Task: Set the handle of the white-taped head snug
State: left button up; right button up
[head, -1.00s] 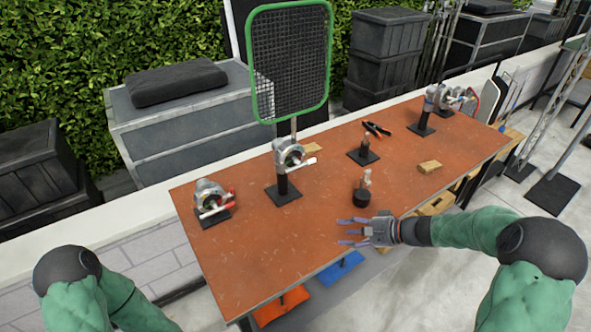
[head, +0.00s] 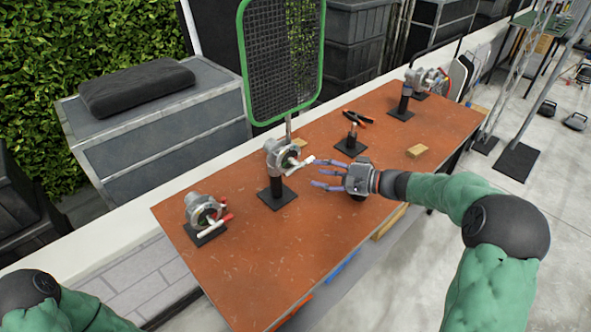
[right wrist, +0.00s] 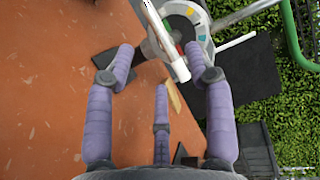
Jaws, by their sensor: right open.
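A grey grip head (head: 284,155) with a pale handle (head: 300,166) sits on a black post and square base in the middle of the table, holding a green-framed mesh panel (head: 283,60). My right gripper (head: 313,172) is open just right of this handle, fingers pointing at it. In the right wrist view, the white handle (right wrist: 176,66) shows between the spread fingertips (right wrist: 163,68), with a coloured dial face (right wrist: 188,18) behind it. I cannot tell whether any finger touches it. A second head (head: 203,211) with a red and white handle sits at the left. My left gripper is out of view.
The orange-brown table (head: 240,260) is clear in front of the heads. A short post (head: 351,140), black-and-orange pliers (head: 358,118), a wooden block (head: 417,151) and another head (head: 416,82) stand or lie farther right. A hedge and grey cases are behind.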

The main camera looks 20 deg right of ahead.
aim_at(297, 170)
jog(key=b+x, duration=0.1)
jog(key=x, duration=0.7)
jog(key=shift+f, duration=0.1)
grip_shut()
